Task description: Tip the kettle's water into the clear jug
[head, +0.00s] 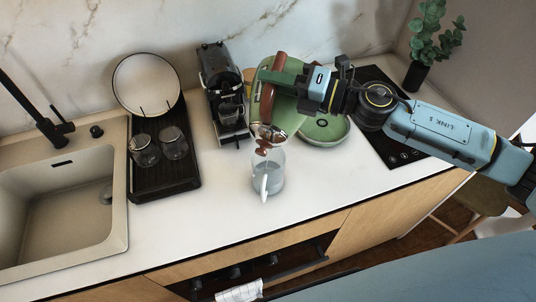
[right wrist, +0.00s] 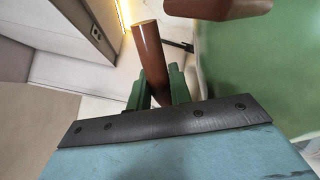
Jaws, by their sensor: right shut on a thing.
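The green kettle (head: 285,112) is held tilted above the counter, its lower end over the clear jug. Its brown handle (head: 267,97) also shows in the right wrist view (right wrist: 149,50), beside its green body (right wrist: 255,85). My right gripper (head: 297,86) is shut on this handle; its green fingers (right wrist: 160,92) close around it. The clear jug (head: 276,172) stands upright on the counter, with a pale handle towards the front and a bluish tint low inside. Small brown parts show just above the jug's mouth; I cannot tell whether water is flowing. My left gripper is out of view.
A coffee machine (head: 222,90) stands at the back. The counter's front is clear.

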